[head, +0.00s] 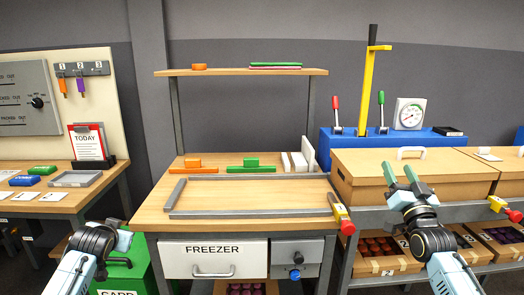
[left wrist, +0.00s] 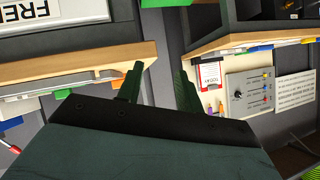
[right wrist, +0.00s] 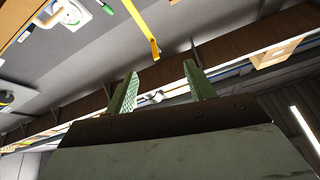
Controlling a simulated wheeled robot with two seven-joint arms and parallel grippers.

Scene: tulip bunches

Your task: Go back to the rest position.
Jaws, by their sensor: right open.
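My right gripper (head: 401,173) is raised at the right, in front of the brown lidded box (head: 365,170) on the right-hand rack. Its two green fingers stand apart with nothing between them, as the right wrist view (right wrist: 163,92) also shows. My left arm comes in at the lower left of the head view, where its fingers cannot be made out.
The middle workbench (head: 150,215) carries an empty grey frame (head: 250,213) with orange and green blocks behind it. The freezer drawer (head: 213,259) is below. A green bin (head: 135,268) stands close to my left arm. A yellow post (head: 368,85) rises behind the boxes.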

